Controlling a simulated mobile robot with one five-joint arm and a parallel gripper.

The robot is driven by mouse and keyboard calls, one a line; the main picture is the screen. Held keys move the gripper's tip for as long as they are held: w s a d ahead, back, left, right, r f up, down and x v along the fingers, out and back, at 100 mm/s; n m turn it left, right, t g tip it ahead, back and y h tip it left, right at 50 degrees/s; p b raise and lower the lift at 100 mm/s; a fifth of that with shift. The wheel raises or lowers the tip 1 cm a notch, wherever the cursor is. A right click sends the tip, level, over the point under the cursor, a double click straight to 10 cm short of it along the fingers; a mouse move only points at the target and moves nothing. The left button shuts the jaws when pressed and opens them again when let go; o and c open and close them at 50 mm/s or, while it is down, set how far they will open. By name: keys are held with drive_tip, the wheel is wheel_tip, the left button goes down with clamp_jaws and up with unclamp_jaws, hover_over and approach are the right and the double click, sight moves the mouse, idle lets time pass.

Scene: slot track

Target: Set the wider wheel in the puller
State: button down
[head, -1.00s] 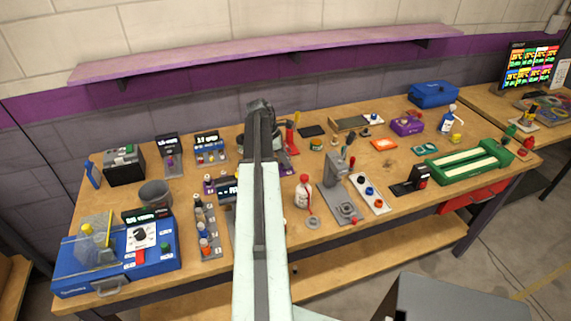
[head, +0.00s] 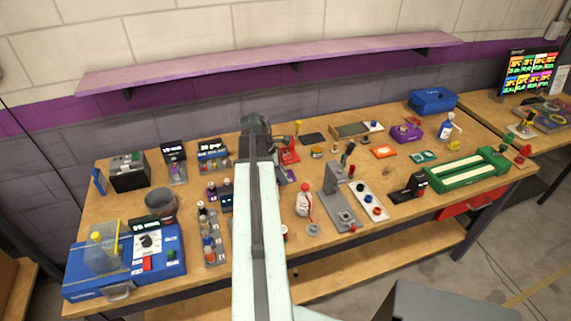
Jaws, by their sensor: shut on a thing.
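My gripper (head: 256,128) is at the far end of my raised arm, toward the back of the bench. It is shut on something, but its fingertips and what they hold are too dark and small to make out. A grey upright stand (head: 333,195) with a flat foot, which looks like the puller, stands right of my arm on the bench. A small grey disc (head: 313,230), possibly a wheel, lies flat just left of its foot. I cannot tell which wheel is wider, and my arm hides part of the bench.
A white and red bottle (head: 303,200) stands left of the stand. A white strip with coloured knobs (head: 371,200) lies to its right. A blue machine (head: 125,262) is at front left, a green tray (head: 466,170) at right. A purple shelf (head: 270,62) runs along the wall.

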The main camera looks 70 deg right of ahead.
drive_tip(key=a, duration=0.2)
drive_tip(key=s+a, duration=0.1)
drive_tip(key=a, duration=0.3)
drive_tip(key=shift+s+a+r, duration=0.15)
drive_tip(key=shift+a+r, duration=0.15)
drive_tip(key=shift+r, duration=0.05)
drive_tip(key=w+d+r+p, duration=0.1)
drive_tip(key=w+d, duration=0.2)
drive_tip(key=d, duration=0.9)
drive_tip(key=w+d+r+p, duration=0.2)
drive_tip(key=w+d, duration=0.1)
drive_tip(key=d, duration=1)
drive_tip(key=shift+w, duration=0.35)
wheel_tip(320, 180, down, 7)
drive_tip(key=b, duration=0.6)
drive_tip(key=shift+f+b, duration=0.2)
drive_tip(key=shift+b, duration=0.2)
drive_tip(key=shift+f, duration=0.15)
drive_tip(key=c, duration=1.2)
unclamp_jaws()
